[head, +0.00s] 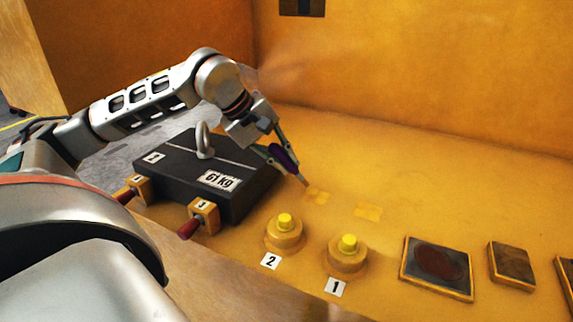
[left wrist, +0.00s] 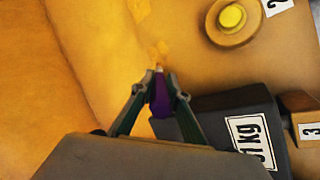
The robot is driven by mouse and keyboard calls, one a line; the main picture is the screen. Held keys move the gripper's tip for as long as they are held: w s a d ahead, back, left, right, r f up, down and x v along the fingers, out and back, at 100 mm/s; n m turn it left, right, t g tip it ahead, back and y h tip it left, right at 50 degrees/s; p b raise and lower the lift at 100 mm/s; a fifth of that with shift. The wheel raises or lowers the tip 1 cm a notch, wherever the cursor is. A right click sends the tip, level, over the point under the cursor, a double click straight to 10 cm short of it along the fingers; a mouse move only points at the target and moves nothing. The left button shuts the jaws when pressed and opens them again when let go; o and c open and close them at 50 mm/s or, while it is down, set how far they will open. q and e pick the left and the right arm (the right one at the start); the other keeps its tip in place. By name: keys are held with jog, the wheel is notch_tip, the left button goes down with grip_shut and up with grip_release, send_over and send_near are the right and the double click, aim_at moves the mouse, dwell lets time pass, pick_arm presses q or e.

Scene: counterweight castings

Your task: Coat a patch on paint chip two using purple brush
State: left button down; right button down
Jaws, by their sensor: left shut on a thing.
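My left gripper (head: 287,160) is shut on the purple brush (head: 282,154), which tilts down to the right. In the left wrist view, the brush (left wrist: 160,98) sits between the two fingers of the gripper (left wrist: 160,92). The brush tip is close to a pale patch (head: 318,195) on the yellow surface; I cannot tell whether it touches. The same pale patch shows beyond the tip in the left wrist view (left wrist: 158,50). A second pale patch (head: 368,211) lies to its right. Neither patch has a readable label. My right gripper is not in view.
A black 61 kg block (head: 185,178) with a ring on top stands left of the brush. Round bases with yellow knobs, labelled 2 (head: 284,236) and 1 (head: 347,257), stand in front. A stained dark plate (head: 409,285) and a brown square (head: 512,265) lie right. A yellow wall rises behind.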

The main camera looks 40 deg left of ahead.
pick_arm(q)
jog(key=shift+r, duration=0.7)
jog(key=shift+a+r+p, duration=0.2)
jog(key=shift+r+p, duration=0.45)
jog(key=shift+p, duration=0.05)
jog(key=shift+r+p, duration=0.7)
jog(key=shift+r, duration=0.4)
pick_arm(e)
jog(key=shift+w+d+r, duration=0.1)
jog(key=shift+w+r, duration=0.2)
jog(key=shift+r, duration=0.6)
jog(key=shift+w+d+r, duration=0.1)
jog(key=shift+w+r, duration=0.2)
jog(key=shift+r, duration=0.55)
pick_arm(q)
jog(key=shift+d, duration=0.15)
